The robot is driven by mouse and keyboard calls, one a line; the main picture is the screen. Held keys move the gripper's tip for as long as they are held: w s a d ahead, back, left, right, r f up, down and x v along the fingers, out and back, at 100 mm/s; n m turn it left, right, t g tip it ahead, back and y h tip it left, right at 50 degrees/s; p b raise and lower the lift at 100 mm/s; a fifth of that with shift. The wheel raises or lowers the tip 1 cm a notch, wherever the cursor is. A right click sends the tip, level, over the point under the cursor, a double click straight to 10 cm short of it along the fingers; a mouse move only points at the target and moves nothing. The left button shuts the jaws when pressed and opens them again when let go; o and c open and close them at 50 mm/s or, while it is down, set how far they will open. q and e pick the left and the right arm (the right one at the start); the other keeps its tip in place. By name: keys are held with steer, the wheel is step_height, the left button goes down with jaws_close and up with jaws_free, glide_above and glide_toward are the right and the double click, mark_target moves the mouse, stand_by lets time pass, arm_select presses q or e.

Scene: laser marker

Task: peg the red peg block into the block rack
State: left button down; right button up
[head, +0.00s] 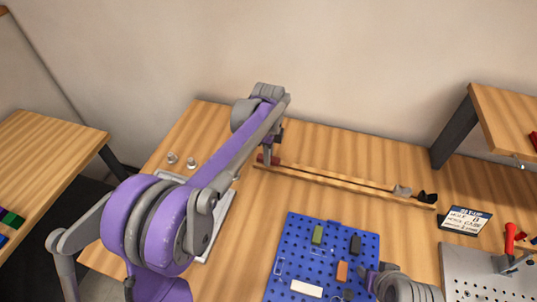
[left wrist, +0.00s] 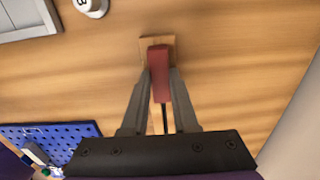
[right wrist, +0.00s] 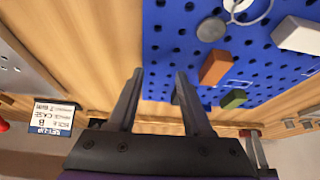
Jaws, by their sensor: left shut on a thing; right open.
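The red peg block (left wrist: 158,60) is between the fingers of my left gripper (left wrist: 160,72), which is shut on it. It is at the left end of a long wooden rail (head: 330,180), which appears to be the block rack. In the head view, the red block (head: 275,160) is partly hidden by my left gripper (head: 268,158). I cannot tell whether it is seated in the rail or just above it. A grey block (head: 402,190) and a black block (head: 427,197) are at the rail's right end. My right gripper (right wrist: 160,76) is open and empty near the blue perforated board (right wrist: 165,60).
The blue board (head: 285,262) bears a green block (head: 317,234), a dark block (head: 355,244), an orange block (head: 342,271) and a white block (head: 306,289). A sign (head: 465,221) and a grey perforated plate (head: 470,270) are to the right. Small metal weights (head: 172,158) are at the left.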

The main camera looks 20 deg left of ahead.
arm_select(q)
steer(key=shift+f, duration=0.2)
arm_select(e)
steer(key=shift+f, duration=0.2)
arm_select(q)
steer(key=c, duration=0.6)
jaws_free()
step_height(320, 180, up, 11)
arm_select(e)
steer(key=shift+w+r, duration=0.1)
steer(key=shift+r, duration=0.35)
arm_select(q)
steer(key=shift+f, duration=0.1)
